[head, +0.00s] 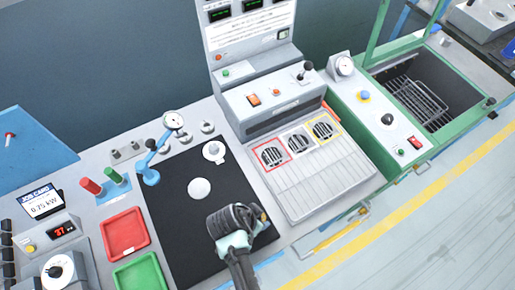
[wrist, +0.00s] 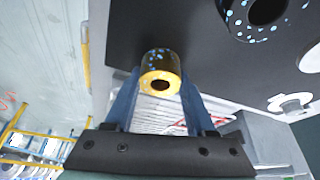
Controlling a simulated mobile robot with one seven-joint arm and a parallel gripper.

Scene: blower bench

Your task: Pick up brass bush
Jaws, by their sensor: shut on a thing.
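The brass bush (wrist: 161,78) is a short, gold-coloured ring with a dark central hole and blue specks on its side. In the wrist view it sits between the two blue fingers of my gripper (wrist: 162,88), which is shut on it. Its hole faces the camera. In the head view my gripper (head: 238,242) is at the front right part of the black mat (head: 175,222). The bush cannot be made out clearly there. Whether the bush touches the mat cannot be told.
A dark ribbed cylinder (head: 230,218) shows right by my gripper. White round parts (head: 199,188) lie on the mat. A red tray (head: 125,234) and a green tray (head: 140,273) are at left. A grey ribbed panel with coloured frames (head: 320,180) stands to the right.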

